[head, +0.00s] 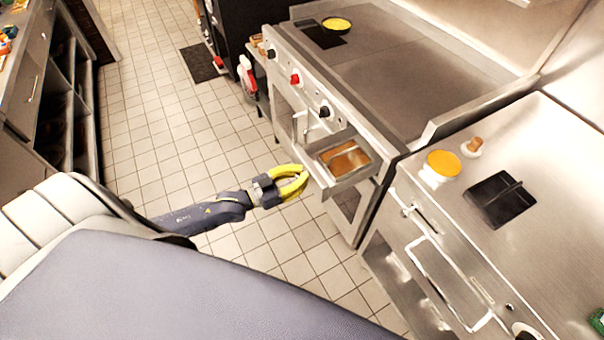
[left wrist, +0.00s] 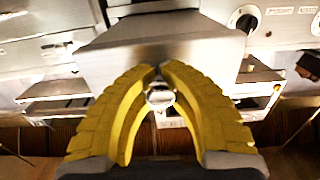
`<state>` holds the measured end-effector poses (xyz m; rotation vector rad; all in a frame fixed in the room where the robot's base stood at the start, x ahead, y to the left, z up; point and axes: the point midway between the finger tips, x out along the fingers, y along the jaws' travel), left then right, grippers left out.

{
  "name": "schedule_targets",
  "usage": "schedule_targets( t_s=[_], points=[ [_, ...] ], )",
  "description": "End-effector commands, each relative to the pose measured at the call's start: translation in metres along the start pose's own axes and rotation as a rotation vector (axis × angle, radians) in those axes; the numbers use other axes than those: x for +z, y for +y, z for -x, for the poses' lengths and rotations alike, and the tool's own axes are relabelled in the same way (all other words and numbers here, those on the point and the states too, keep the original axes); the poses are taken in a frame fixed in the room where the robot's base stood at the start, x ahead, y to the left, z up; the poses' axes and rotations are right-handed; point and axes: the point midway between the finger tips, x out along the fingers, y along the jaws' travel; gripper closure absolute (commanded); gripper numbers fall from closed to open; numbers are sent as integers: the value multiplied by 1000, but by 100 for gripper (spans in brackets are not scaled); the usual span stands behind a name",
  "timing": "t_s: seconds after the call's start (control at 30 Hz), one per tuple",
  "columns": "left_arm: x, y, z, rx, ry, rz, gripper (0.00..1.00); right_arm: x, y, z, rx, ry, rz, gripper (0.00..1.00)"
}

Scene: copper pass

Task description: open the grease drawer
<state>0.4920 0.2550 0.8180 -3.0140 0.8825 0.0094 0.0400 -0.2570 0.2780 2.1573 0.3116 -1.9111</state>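The grease drawer (head: 352,181) stands pulled out from the front of the range in the head view, with a brown-filled metal tray (head: 345,160) showing inside. My left gripper (head: 303,177) is at the drawer's front face. In the left wrist view its yellow fingers (left wrist: 160,72) nearly meet, just below the large steel drawer front (left wrist: 165,45). A small silver piece, seemingly the drawer's handle (left wrist: 160,96), sits between the fingers. In the head view the fingers hide the handle. My right gripper is in neither view.
A steel counter (head: 530,165) to the right carries an orange-topped container (head: 443,164) and a black item (head: 497,199).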

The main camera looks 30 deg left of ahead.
Motion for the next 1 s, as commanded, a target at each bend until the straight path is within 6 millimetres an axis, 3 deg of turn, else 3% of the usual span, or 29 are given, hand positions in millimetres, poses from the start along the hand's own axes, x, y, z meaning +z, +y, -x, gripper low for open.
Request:
schedule_targets(
  t_s=[0.07, 0.5, 0.8, 1.0],
  points=[
    [-11, -3, -4, -1, 24, -3, 100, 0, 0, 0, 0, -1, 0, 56],
    [-6, -2, -2, -1, 13, -1, 49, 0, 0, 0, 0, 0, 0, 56],
    [-3, -1, 1, 0, 7, 0, 49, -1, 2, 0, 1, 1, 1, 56],
    [-2, 0, 20, 0, 4, 0, 49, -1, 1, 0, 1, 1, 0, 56]
  ],
)
